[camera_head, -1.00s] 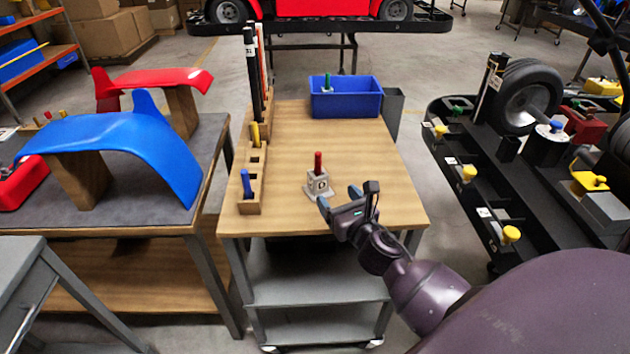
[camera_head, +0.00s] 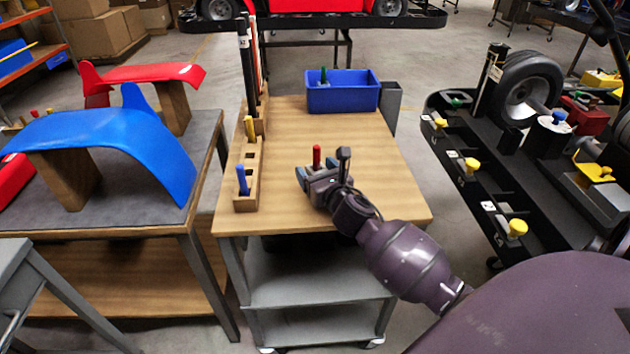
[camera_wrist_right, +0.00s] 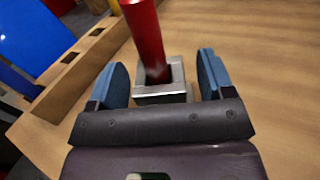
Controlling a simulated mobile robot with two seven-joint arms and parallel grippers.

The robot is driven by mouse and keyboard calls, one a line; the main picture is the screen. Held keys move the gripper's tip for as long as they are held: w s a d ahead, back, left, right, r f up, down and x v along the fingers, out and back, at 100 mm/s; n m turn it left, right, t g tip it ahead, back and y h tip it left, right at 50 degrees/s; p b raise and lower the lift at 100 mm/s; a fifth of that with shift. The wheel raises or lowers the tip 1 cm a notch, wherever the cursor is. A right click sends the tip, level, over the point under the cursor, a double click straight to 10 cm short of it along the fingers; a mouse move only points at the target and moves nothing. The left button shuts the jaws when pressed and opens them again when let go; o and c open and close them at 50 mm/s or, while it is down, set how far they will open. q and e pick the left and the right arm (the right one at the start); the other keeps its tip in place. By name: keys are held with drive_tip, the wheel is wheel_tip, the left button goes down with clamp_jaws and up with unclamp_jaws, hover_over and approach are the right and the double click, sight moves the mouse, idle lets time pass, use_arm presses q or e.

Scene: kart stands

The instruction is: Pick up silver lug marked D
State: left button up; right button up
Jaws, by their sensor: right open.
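The silver lug (camera_wrist_right: 172,97) has a red pin (camera_head: 316,156) standing upright in it and sits on the wooden cart top (camera_head: 385,190). In the right wrist view the lug lies between the two blue fingers of my right gripper (camera_wrist_right: 163,75), with a gap on each side. The right gripper is open and low over the cart top; in the head view it (camera_head: 321,172) hides most of the lug. The marking on the lug is out of sight now. My left gripper is not in view.
A wooden rack (camera_head: 246,200) with blue and yellow pegs and tall upright rods stands along the cart's left side. A blue bin (camera_head: 343,97) with a green-pinned part is at the back. A black kart frame (camera_head: 470,200) stands to the right. The cart top's front right is clear.

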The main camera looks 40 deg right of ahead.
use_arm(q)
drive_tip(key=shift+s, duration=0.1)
use_arm(e)
drive_tip(key=shift+c, duration=0.4)
drive_tip(key=shift+r, duration=0.1)
drive_tip(key=c, duration=1.1)
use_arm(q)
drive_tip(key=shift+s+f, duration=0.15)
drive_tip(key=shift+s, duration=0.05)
use_arm(e)
drive_tip(key=shift+r, duration=0.1)
